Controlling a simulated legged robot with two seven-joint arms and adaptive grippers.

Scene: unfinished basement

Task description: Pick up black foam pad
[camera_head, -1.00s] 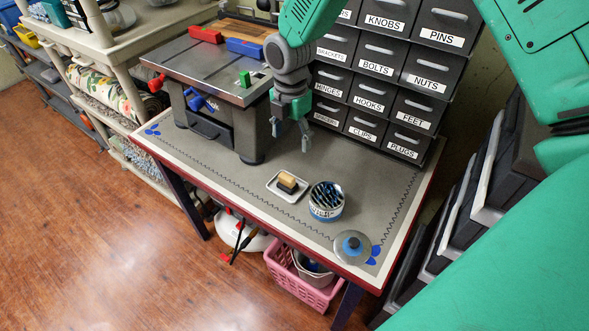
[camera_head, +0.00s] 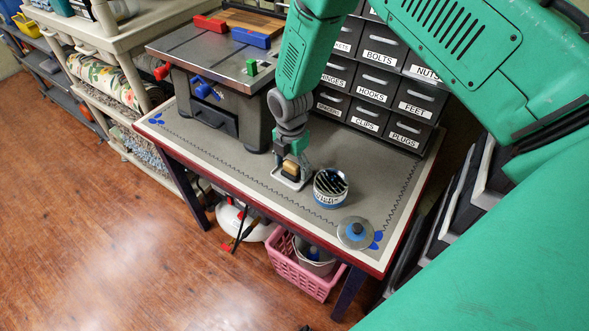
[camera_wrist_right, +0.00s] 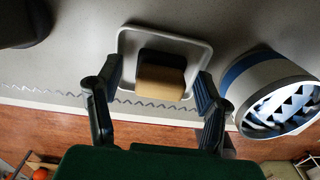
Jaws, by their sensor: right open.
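The black foam pad (camera_wrist_right: 162,58) shows as the dark part of a small block with a tan part (camera_wrist_right: 160,82) against it. The block sits in a pale, shallow tray (camera_wrist_right: 197,48) on the workbench; the tray also shows in the head view (camera_head: 289,184). My right gripper (camera_wrist_right: 157,76) is open, with one finger on each side of the block and visible gaps to it. In the head view my right gripper (camera_head: 294,168) is low over the tray and partly hides the block. My left gripper is not in view.
A round tin (camera_head: 330,188) with dark contents stands close to the right of the tray. A grey disc with a blue knob (camera_head: 355,232) lies near the bench's front right corner. A machine (camera_head: 215,100) and labelled drawers (camera_head: 371,88) stand behind. The bench's front left is clear.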

